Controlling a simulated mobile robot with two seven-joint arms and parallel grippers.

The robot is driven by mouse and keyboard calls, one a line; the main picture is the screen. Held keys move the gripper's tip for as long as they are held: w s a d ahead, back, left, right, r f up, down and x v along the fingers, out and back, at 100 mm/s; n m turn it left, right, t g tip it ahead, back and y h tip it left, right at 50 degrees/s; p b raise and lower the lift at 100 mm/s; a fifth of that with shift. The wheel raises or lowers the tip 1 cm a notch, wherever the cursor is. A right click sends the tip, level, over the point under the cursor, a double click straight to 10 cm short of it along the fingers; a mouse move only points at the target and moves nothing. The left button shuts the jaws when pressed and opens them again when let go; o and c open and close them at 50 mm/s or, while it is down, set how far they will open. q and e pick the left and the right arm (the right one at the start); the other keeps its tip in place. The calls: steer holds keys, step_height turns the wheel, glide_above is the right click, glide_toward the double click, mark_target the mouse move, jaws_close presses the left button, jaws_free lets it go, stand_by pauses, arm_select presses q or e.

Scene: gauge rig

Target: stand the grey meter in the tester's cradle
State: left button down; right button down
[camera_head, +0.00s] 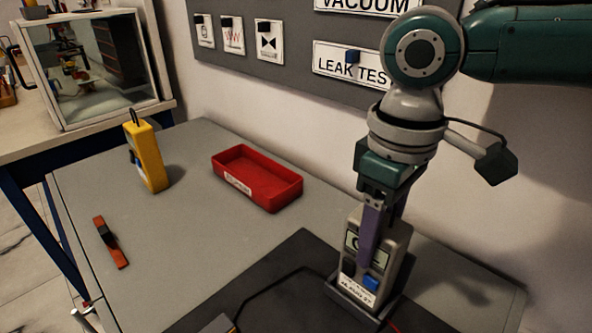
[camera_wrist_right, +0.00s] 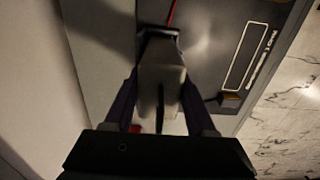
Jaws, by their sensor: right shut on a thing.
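The grey meter (camera_head: 394,249) stands about upright at the right of the dark tester (camera_head: 291,254). Its foot is at the dark cradle (camera_head: 349,302); I cannot tell whether it rests fully inside. My right gripper (camera_head: 374,236) comes from above and is shut on the meter, with a finger across its front face. In the right wrist view the meter (camera_wrist_right: 160,78) is between the two fingers, and the cradle (camera_wrist_right: 160,32) shows at its far end. My left gripper is not in view.
A red tray (camera_head: 257,178) is on the grey table, with a yellow meter (camera_head: 148,157) standing left of it. A red-orange tool with a black part (camera_head: 111,243) lies at the left. A glass-fronted case (camera_head: 88,62) stands on another bench. The table between is clear.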

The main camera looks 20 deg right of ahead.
steer(key=shift+c, duration=1.5)
jaws_free()
steer(key=o, duration=0.3)
steer(key=r+p, duration=0.1)
steer(key=a+p, duration=0.1)
steer(key=p, duration=0.1)
steer(key=shift+s+a+r, duration=0.2)
steer(key=shift+s+r, duration=0.1)
steer(key=shift+r, duration=0.1)
steer(key=shift+s+a+r+p, duration=0.35)
steer(key=shift+a+r+p, duration=0.45)
steer(key=shift+p, duration=0.65)
steer(key=shift+s+a+r+p, duration=0.3)
steer(key=shift+a+r+p, duration=0.5)
steer(key=shift+p, duration=0.6)
